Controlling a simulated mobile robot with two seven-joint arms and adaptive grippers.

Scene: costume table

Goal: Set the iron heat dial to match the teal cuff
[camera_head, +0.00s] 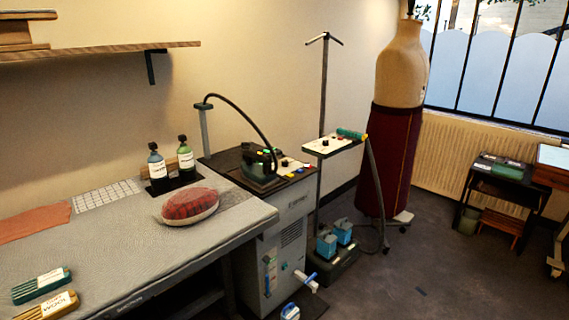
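A dark green iron (258,164) rests on the dark top of a grey ironing station (290,222), with a black hose arching over it. Beside it is a pale panel (291,166) with a dark knob and small coloured marks. A second pale panel (333,146) on a stand also carries a dark knob (325,142); which knob is the heat dial I cannot tell, and neither setting is readable. A teal-green cylinder (351,134) lies at that panel's back edge, joined to a hose. I cannot make out a teal cuff for certain. Neither gripper is in view.
The padded table (130,235) fills the left, with a red pressing cushion (190,206), two bottles (185,158), salmon cloth (35,222) and labelled blocks (41,285). A dress form (390,150) stands behind. Blue containers (327,246) sit beside the station.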

